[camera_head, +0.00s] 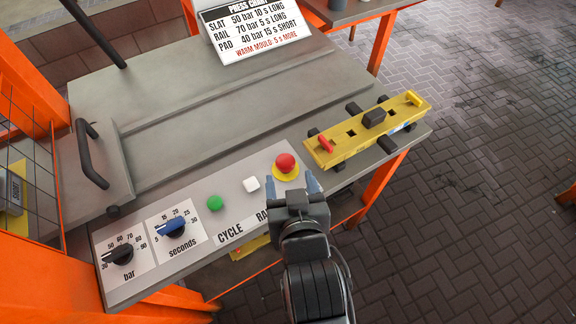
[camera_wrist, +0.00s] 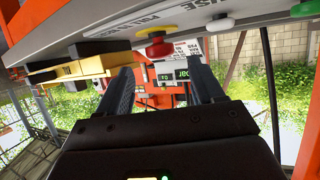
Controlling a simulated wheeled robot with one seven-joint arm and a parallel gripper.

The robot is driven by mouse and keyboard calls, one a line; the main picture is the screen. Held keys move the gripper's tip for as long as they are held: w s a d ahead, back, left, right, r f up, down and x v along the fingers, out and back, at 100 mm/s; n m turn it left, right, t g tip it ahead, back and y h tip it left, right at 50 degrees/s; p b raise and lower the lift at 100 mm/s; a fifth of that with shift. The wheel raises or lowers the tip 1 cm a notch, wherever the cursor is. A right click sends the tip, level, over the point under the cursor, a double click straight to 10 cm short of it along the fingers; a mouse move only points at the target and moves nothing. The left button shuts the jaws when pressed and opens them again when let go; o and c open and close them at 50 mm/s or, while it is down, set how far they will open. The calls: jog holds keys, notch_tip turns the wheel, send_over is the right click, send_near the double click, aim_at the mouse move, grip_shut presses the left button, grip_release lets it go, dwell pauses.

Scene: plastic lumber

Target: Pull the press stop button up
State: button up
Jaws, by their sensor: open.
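The red mushroom-shaped stop button (camera_head: 285,162) sits on a yellow round base at the right end of the grey control panel (camera_head: 150,266). It also shows in the wrist view (camera_wrist: 157,49), near the top, beyond my fingertips. My gripper (camera_head: 293,184) is just in front of the button on the near side in the head view, its two fingers apart and nothing between them. In the wrist view the open fingers (camera_wrist: 160,78) point forward, with the button ahead of and above the gap. I cannot tell whether the button is pressed in.
A white button (camera_head: 251,184), a green button (camera_head: 215,203), a blue seconds knob (camera_head: 172,227) and a black bar knob (camera_head: 121,254) line the panel. A yellow fixture (camera_head: 350,145) with black parts stands right of the stop button. A settings sign (camera_head: 255,30) stands behind.

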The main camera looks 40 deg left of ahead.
aim_at(286, 166)
jog(key=shift+x, duration=2.55)
jog(key=shift+c, duration=0.4)
grip_shut()
